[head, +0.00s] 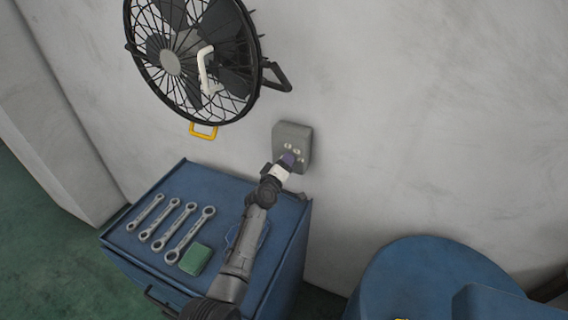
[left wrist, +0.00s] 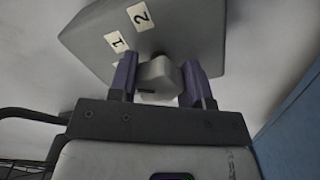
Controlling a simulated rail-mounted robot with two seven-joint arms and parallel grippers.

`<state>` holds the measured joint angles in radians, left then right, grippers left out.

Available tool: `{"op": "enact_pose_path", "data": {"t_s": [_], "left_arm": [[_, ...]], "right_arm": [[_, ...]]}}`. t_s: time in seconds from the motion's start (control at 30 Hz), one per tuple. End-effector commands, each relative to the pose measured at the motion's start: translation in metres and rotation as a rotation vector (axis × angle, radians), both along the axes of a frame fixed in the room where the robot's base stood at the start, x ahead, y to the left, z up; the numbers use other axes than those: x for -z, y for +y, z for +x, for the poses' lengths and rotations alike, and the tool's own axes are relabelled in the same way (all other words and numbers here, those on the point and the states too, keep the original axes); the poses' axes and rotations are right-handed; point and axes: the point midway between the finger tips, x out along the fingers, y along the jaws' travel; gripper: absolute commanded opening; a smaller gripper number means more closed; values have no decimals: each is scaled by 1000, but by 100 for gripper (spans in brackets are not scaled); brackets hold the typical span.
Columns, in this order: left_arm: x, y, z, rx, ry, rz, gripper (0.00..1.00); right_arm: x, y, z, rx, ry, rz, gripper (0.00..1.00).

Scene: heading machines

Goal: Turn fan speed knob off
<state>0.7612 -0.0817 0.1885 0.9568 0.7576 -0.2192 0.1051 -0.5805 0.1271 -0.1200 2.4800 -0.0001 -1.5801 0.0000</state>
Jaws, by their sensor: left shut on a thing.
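The grey control box (head: 292,137) is mounted on the wall to the lower right of the black caged fan (head: 190,60). In the left wrist view the box (left wrist: 185,35) shows white labels "1" and "2". The fan speed knob (left wrist: 158,78) is a grey knob with a dark slot, on the face of the box. My left gripper (head: 289,160) reaches up to the lower part of the box. In the left wrist view its purple fingers (left wrist: 160,80) stand on both sides of the knob, shut on it. The other labels are hidden. My right gripper is not in view.
A blue cabinet (head: 133,222) stands below the box, with several wrenches (head: 188,235) and a green block (head: 195,259) on top. A yellow handle (head: 203,131) hangs under the fan. A blue drum (head: 425,270) stands at the lower right.

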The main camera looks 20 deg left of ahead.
Motion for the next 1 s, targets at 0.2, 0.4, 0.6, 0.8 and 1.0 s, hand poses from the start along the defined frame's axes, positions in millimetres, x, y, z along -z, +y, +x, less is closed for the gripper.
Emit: {"op": "enact_pose_path", "data": {"t_s": [0.2,0.4,0.6,0.8,1.0], "left_arm": [[-1,0,0,0,14,-196,21],[-2,-1,0,0,24,-344,21],[-2,-1,0,0,32,-451,21],[-2,0,0,0,37,-516,21],[-2,0,0,0,38,-542,21]], "right_arm": [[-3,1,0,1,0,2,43],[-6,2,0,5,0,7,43],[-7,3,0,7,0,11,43],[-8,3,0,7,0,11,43],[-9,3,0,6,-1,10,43]]}}
